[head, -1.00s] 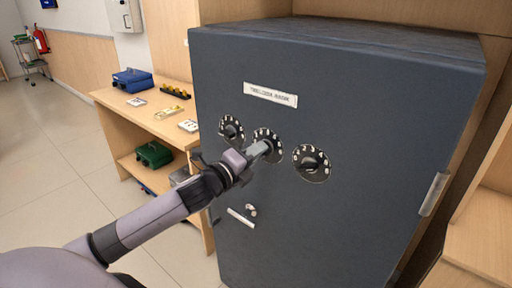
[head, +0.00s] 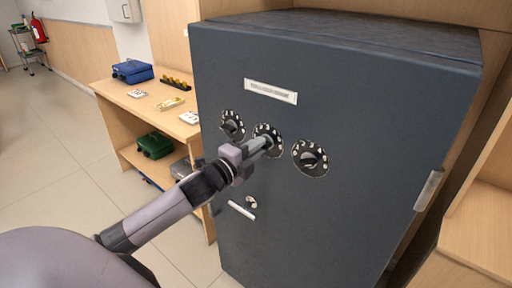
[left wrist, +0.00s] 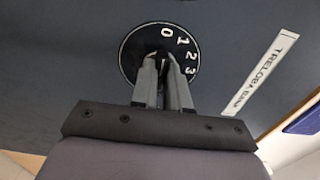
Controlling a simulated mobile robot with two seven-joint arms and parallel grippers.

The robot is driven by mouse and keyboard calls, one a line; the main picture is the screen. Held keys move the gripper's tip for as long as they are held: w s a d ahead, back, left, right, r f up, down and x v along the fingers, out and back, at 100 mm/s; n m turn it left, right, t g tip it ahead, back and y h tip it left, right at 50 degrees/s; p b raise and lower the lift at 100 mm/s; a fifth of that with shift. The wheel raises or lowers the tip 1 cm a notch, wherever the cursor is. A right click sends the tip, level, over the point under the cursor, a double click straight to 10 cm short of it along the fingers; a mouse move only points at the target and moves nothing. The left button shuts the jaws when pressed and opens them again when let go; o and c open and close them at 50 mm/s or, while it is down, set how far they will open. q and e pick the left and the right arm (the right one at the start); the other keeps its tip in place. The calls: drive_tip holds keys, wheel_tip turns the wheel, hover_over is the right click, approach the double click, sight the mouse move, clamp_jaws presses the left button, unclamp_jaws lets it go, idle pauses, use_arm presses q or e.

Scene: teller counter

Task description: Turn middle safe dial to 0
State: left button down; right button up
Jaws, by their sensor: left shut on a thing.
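The dark grey safe (head: 340,210) has three round black dials with white numbers in a row. The middle dial (head: 276,131) sits between the left dial (head: 232,125) and the right dial (head: 311,159). My left gripper (head: 266,143) is shut on the middle dial's knob and hides part of that dial. In the left wrist view the two fingers of the gripper (left wrist: 163,75) reach the centre of the middle dial (left wrist: 135,50). The numbers 0, 1, 2 and 3 show beside the fingers there; the rest is covered. My right gripper is not in view.
A white name label (head: 270,91) is above the dials; a small keyhole fitting (head: 251,202) and a white handle bar (head: 242,210) are below. A wooden shelf unit (head: 118,108) at left holds a blue box (head: 132,71) and a green box (head: 155,145).

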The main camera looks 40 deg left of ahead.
use_arm(q)
drive_tip(key=c, duration=1.1)
unclamp_jaws()
drive_tip(key=shift+s, duration=0.15)
drive_tip(key=shift+s+a+b, duration=0.15)
drive_tip(key=shift+s+b, duration=0.1)
drive_tip(key=shift+s, duration=1.5)
drive_tip(key=shift+s+a+b, duration=0.1)
drive_tip(key=shift+s+b, duration=0.1)
drive_tip(key=shift+s, duration=1.5)
drive_tip(key=s+d+f+n+g, duration=0.2)
drive_tip(key=s+d+f+n, duration=0.3)
drive_tip(key=f, duration=0.4)
drive_tip(key=s+d+f+n+g, duration=0.3)
drive_tip(key=s+d+f+n, duration=0.2)
drive_tip(key=f, duration=0.4)
drive_tip(key=s+d+f+n+g+h, duration=0.1)
drive_tip(key=s+d+f+n+g, duration=0.1)
drive_tip(key=s+d+f+n, duration=0.3)
drive_tip(key=shift+s+f+n+g, duration=0.3)
drive_tip(key=shift+s+f+n, duration=0.5)
drive_tip(key=shift+s+f, duration=1.1)
